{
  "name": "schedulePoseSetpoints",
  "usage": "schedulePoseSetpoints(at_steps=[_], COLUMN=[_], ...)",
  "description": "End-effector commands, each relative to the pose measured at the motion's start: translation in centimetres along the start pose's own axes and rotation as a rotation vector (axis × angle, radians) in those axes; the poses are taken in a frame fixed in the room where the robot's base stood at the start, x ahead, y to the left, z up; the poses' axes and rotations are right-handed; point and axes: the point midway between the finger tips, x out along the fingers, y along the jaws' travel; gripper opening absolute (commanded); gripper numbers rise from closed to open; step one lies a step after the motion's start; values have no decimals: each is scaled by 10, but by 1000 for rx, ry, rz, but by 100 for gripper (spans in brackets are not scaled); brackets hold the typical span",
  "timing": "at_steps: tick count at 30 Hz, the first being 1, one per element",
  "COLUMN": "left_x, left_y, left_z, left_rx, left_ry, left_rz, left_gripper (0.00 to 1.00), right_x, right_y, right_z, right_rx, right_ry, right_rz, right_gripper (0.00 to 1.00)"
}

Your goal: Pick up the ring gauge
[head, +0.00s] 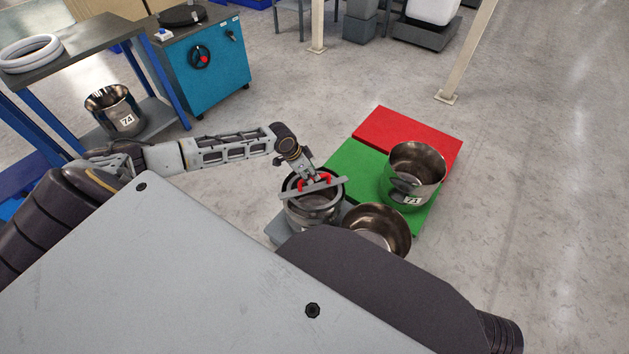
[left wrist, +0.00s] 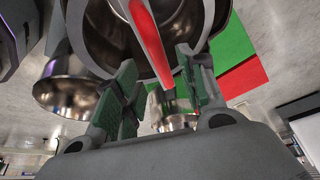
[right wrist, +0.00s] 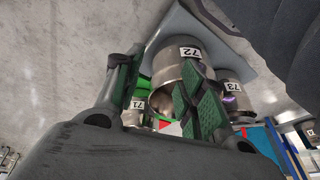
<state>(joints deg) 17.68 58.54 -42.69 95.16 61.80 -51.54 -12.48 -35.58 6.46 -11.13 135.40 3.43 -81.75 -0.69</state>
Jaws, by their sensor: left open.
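The ring gauge appears to be a dark ring with a red bar (left wrist: 148,40) across it, lying at the mouth of a steel pot (head: 316,214). In the head view its red part (head: 328,181) shows only in small pieces beside my gripper. My left gripper (head: 314,184) reaches down over this pot. In the left wrist view its two green-padded fingers (left wrist: 155,88) are apart, with the end of the red bar between them; I cannot tell whether they touch it. My right gripper (right wrist: 160,88) shows only in its wrist view, fingers apart, near the pot marked 72 (right wrist: 180,65).
A pot marked 71 (head: 415,170) stands on a green mat (head: 355,165), with a red mat (head: 390,131) behind. Another open pot (head: 380,225) stands close right of the gauge's pot. Pot 74 (head: 115,112) is on a low shelf at left. The floor on the right is clear.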

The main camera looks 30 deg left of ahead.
Motion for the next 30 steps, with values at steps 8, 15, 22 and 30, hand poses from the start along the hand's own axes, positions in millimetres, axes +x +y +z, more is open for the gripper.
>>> schedulePoseSetpoints(at_steps=[8, 15, 22, 30], left_x=[0, 9, 28, 48], left_y=[0, -1, -1, -1], left_z=[0, 0, 1, 1], left_rx=[0, -1, 0, -1], left_ry=[0, 0, 0, 0], left_rz=[0, -1, 0, 0], left_gripper=[41, 41, 41, 41], right_x=[2, 2, -8, 26], right_y=[0, 0, -5, -10], right_z=[0, -1, -13, 1], right_rx=[-1, -1, -2, 7], right_ry=[-2, 6, 66, 79], right_rz=[0, -2, -19, -47], right_gripper=[40, 40, 40, 40])
